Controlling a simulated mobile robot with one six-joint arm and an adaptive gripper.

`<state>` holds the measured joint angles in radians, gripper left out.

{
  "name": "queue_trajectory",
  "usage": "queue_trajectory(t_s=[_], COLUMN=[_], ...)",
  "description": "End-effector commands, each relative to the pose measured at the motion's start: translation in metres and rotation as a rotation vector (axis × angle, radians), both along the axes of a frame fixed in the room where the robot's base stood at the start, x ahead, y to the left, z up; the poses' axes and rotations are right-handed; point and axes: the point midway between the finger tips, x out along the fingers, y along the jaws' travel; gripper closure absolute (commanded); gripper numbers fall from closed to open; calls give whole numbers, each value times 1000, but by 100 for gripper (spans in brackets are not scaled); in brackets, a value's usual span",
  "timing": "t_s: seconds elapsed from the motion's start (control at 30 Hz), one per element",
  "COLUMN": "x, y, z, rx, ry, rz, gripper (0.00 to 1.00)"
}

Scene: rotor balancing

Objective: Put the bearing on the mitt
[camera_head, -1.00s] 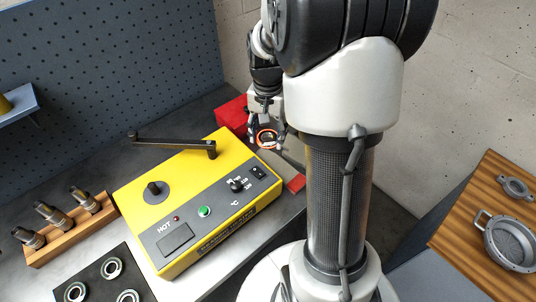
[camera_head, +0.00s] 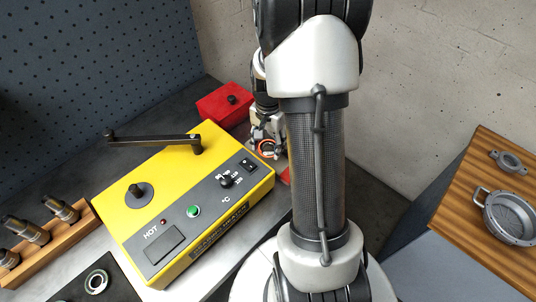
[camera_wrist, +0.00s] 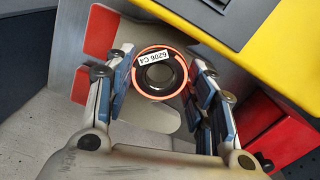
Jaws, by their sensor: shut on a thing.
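The bearing is a dark ring with a glowing orange rim and a white label reading "6206 C4" (camera_wrist: 158,88). It also shows in the head view (camera_head: 266,148), beside the yellow heater's right end. My gripper (camera_wrist: 160,78) is shut on the bearing, with one blue-padded finger on each side. The mitt looks like a grey, lobed flat shape (camera_wrist: 155,115) with red patches, lying under the bearing in the wrist view. In the head view only a red part of it (camera_head: 285,176) shows past my arm. I cannot tell whether the bearing touches the mitt.
The yellow heater (camera_head: 160,195) with its black bar stands close beside the gripper. A red box with a black knob (camera_head: 222,105) is behind it. A wooden rack of tools (camera_head: 60,245) and a dark tray (camera_head: 70,292) with a bearing are at left. A wooden table (camera_head: 450,225) stands at right.

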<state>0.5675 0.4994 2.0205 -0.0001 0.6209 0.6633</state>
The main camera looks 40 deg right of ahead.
Motion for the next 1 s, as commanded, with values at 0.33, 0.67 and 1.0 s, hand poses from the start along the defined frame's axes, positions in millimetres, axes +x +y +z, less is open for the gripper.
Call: queue_trajectory(t_s=[0.33,0.67,1.0], x=[0,0,0], y=[0,0,0], z=[-43,-45,-45], rx=[2,0,0], ry=[2,0,0], rz=[1,1,1], gripper=[79,79,31])
